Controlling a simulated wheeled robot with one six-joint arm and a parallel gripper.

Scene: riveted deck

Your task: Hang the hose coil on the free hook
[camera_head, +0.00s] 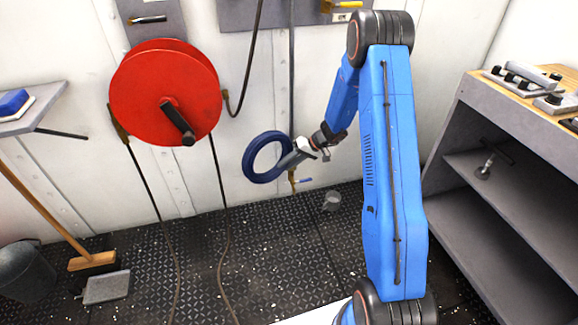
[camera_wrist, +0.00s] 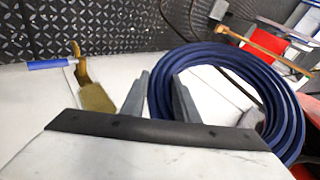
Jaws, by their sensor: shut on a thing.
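The hose coil is a dark blue ring (camera_head: 248,164) held upright in front of the white wall, right of the red reel. My gripper (camera_head: 294,157) is shut on the right side of the coil. In the wrist view the coil (camera_wrist: 215,53) shows as several stacked loops. Its near side passes between the two grey fingers of my gripper (camera_wrist: 159,82). I cannot make out a free hook clearly; grey wall panels at the top carry small yellow parts, partly cut off by the frame edge.
A red hose reel (camera_head: 150,85) with a black crank is on the wall. A brass valve with a blue lever (camera_head: 303,180) sits below the gripper. A shelf unit (camera_head: 460,150) stands right; a broom (camera_head: 92,261) and bucket (camera_head: 25,272) are left. The middle deck is mostly clear.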

